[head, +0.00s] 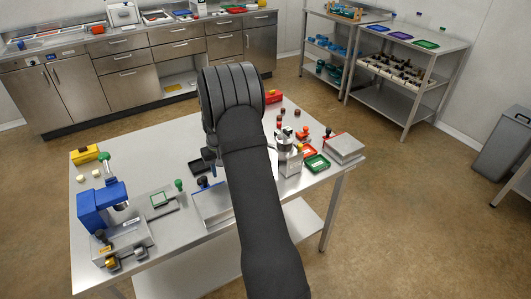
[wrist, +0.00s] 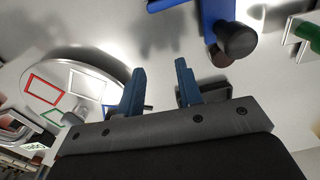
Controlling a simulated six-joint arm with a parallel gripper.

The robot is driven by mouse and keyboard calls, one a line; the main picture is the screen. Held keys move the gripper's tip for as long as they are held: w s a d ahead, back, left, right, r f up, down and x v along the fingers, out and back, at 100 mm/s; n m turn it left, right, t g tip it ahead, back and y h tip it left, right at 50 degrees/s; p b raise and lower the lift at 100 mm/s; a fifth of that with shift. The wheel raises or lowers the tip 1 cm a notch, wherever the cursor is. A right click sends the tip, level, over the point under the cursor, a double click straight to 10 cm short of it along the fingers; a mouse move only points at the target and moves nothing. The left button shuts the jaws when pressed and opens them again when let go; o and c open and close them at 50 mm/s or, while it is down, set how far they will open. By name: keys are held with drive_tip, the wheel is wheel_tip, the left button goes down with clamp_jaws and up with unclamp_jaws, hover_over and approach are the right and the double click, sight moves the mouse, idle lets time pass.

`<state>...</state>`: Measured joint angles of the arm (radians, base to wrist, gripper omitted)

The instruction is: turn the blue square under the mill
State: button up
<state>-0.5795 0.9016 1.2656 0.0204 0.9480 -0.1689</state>
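In the wrist view a round pale turntable (wrist: 88,62) bears a red-outlined square (wrist: 43,89), a green-outlined one and a white patch. A small bit of blue shows beside my left finger; it may be the blue square, mostly hidden. My gripper (wrist: 158,76) has two blue fingers, apart, with nothing between them. In the head view my arm covers the gripper and the turntable. A silver machine (head: 287,146) to the right of my arm may be the mill; I cannot tell for sure.
A blue part with a black knob (wrist: 237,41) stands beyond my right finger. On the table (head: 153,157) are a blue press (head: 102,207) at left, a green tray (head: 317,163) and a grey box (head: 343,148) at right. Bare tabletop shows at back left.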

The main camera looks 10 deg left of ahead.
drive_tip(key=w+d+r+t+y, duration=0.1)
drive_tip(key=w+d+r+t, duration=0.15)
drive_tip(key=d+r, duration=0.5)
drive_tip(key=w+d+r+t+y, duration=0.15)
drive_tip(key=w+d+r, duration=0.3)
drive_tip(key=r, duration=0.65)
drive_tip(key=shift+n+g, duration=0.3)
drive_tip(key=shift+g, duration=0.2)
drive_tip(key=x, duration=1.7)
drive_tip(key=shift+d+f, duration=0.2)
drive_tip(key=shift+d, duration=0.05)
drive_tip(key=shift+c, duration=0.2)
clamp_jaws()
